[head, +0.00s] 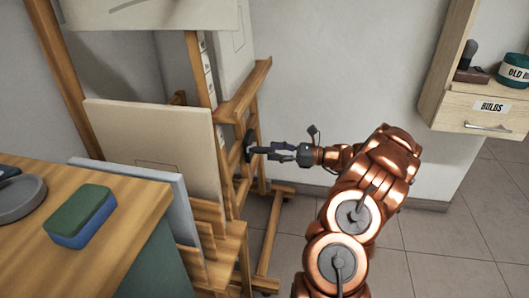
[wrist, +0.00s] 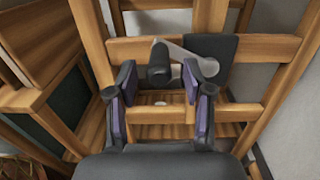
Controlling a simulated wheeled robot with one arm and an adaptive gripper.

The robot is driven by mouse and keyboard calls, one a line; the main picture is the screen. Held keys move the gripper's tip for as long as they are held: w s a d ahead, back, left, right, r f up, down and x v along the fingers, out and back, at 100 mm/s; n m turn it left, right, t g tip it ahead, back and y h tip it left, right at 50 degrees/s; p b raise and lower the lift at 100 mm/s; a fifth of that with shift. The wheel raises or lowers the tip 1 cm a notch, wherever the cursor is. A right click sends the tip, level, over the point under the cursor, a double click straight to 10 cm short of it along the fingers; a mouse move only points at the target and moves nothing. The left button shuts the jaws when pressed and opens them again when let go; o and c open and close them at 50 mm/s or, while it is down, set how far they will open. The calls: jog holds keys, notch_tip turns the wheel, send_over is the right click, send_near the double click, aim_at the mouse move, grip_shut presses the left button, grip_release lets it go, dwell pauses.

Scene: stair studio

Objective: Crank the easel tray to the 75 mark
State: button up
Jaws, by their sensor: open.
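The wooden easel (head: 195,60) stands left of centre in the head view, with a pale scale strip (head: 208,65) on its upright; its marks are too small to read. A ledge that looks like the tray (head: 245,90) sticks out at its side. In the wrist view, the crank has a dark knob (wrist: 158,62), a grey arm (wrist: 187,55) and a black plate (wrist: 212,52) on a crossbar. My gripper (head: 262,151) reaches the easel's side from the right. Its fingers (wrist: 158,78) are open, one each side of the knob in the picture; contact cannot be told.
A wooden table (head: 60,225) with a green and blue sponge (head: 82,216) stands at the lower left. Canvases (head: 155,150) lean before the easel. A shelf unit with a drawer marked BULBS (head: 487,115) hangs at the right. The tiled floor (head: 430,235) right of my arm is clear.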

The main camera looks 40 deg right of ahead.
aim_at(265, 150)
jog(key=shift+b+x, duration=0.4)
jog(key=shift+x, duration=1.45)
jog(key=shift+c, duration=0.2)
grip_shut()
